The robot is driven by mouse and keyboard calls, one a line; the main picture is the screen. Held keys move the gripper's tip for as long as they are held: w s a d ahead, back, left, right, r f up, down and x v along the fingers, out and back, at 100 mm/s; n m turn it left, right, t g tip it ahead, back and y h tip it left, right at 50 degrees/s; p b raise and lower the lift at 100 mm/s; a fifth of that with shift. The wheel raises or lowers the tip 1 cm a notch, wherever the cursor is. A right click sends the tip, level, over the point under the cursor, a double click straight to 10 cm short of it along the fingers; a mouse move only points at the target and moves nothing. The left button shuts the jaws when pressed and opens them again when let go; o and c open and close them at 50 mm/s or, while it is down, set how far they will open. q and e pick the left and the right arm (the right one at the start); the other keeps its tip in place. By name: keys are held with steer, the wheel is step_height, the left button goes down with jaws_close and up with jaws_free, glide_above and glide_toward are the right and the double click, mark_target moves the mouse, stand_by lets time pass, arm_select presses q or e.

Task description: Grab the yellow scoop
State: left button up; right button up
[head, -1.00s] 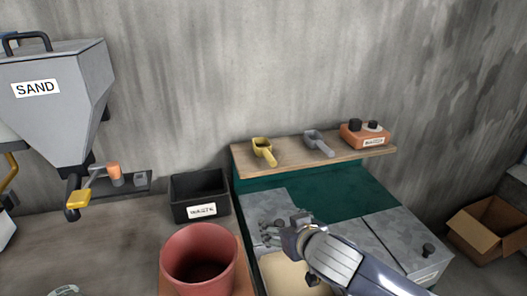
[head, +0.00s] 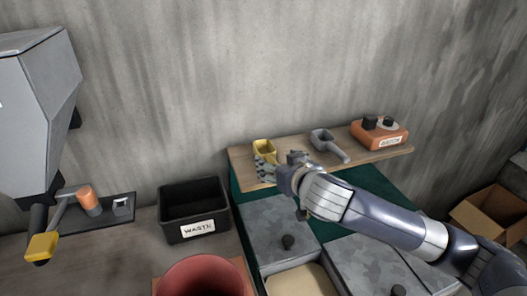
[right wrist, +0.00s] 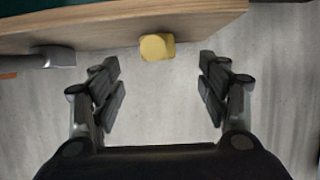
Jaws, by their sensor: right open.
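The yellow scoop (head: 263,147) rests on the wooden shelf (head: 240,163), left of the grey scoop (head: 323,138). My right gripper (head: 267,168) is just in front of the yellow scoop and hides its handle in the head view. In the right wrist view, the end of the yellow scoop's handle (right wrist: 157,46) sticks out past the shelf edge, roughly centred between the spread fingers but beyond their tips. My right gripper (right wrist: 158,80) is open and empty there. My left gripper is not in view.
An orange box (head: 379,134) with black knobs stands at the shelf's right end. A cardboard box (head: 490,212) is at the right.

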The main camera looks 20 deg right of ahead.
mark_target(269, 154)
steer(key=p+x, duration=0.1)
steer(key=x, duration=0.2)
steer(key=shift+w, duration=0.1)
steer(key=shift+w+f, duration=0.1)
steer(key=shift+w, duration=0.15)
steer(key=w+p, duration=0.1)
steer(key=w, duration=0.2)
steer(key=shift+d+f+p, duration=0.15)
steer(key=shift+p, duration=0.25)
steer(key=shift+x, duration=0.95)
steer(key=shift+w+f, duration=0.25)
steer(key=shift+f, duration=0.1)
steer(key=shift+s, duration=0.1)
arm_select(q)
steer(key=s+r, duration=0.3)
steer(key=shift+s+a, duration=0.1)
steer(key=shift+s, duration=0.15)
arm_select(e)
steer(key=c, duration=1.2)
